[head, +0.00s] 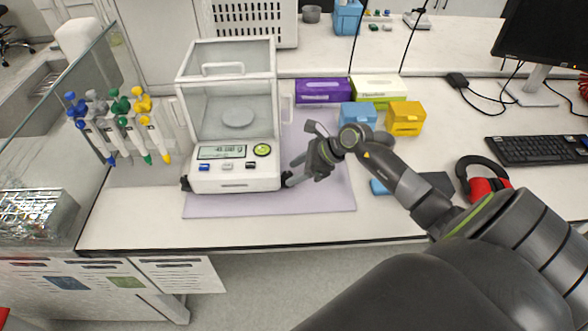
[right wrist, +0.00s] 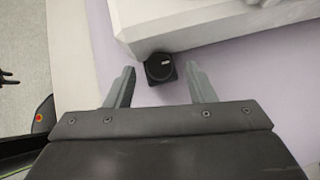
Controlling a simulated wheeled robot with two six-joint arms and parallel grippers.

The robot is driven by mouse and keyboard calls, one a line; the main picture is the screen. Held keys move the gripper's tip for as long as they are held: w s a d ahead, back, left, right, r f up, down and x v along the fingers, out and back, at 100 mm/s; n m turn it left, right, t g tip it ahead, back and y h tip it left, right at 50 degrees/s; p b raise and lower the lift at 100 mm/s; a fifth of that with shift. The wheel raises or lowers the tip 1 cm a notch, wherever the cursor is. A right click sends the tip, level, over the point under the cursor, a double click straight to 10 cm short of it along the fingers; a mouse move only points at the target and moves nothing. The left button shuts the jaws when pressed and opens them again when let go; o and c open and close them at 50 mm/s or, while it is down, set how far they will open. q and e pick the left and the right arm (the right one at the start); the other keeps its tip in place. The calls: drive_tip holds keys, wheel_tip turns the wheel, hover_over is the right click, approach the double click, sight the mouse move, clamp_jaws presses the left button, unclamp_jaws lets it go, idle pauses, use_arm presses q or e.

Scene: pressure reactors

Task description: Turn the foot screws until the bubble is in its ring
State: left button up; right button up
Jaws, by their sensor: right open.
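The analytical balance (head: 237,180) stands on a lilac mat, with a glass draft shield and a lit display. A round green bubble level (head: 262,149) is on its front panel; the bubble's exact place is too small to tell. A dark foot screw (head: 185,183) shows at the front left corner. The right foot screw (right wrist: 160,68) is a black round knob at the balance's corner in the right wrist view. My right gripper (head: 292,171) is open beside that corner. In the right wrist view its fingers (right wrist: 162,86) stand apart on either side of the knob, slightly short of it.
Pipettes (head: 120,125) hang on a stand at the left. Purple (head: 323,91) and green-white boxes (head: 378,88), plus blue and yellow boxes (head: 405,118), stand behind my right arm. The lilac mat (head: 330,195) is bare in front.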

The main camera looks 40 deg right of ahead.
drive_tip(key=shift+w+a+f, duration=0.2)
drive_tip(key=shift+a+f, duration=0.1)
drive_tip(key=shift+f, duration=0.1)
drive_tip(key=c, duration=1)
drive_tip(key=shift+o, duration=0.2)
drive_tip(key=shift+f+b, duration=0.1)
drive_tip(key=shift+b, duration=0.4)
drive_tip(key=n+g+b, duration=0.1)
drive_tip(key=b, duration=0.3)
drive_tip(key=n+g+y+b, duration=0.1)
drive_tip(key=n+b, duration=0.1)
drive_tip(key=b, duration=0.3)
drive_tip(key=n+g+y+b, duration=0.1)
drive_tip(key=n+b, duration=0.1)
drive_tip(key=b, duration=0.2)
drive_tip(key=shift+w+d+f+g, duration=0.1)
drive_tip(key=shift+w+d+g, duration=0.2)
drive_tip(key=shift+w, duration=0.1)
drive_tip(key=shift+r+n+g+b, duration=0.25)
drive_tip(key=shift+n+b, duration=0.25)
drive_tip(key=shift+b, duration=0.45)
drive_tip(key=o, duration=1)
drive_tip(key=shift+c, duration=0.2)
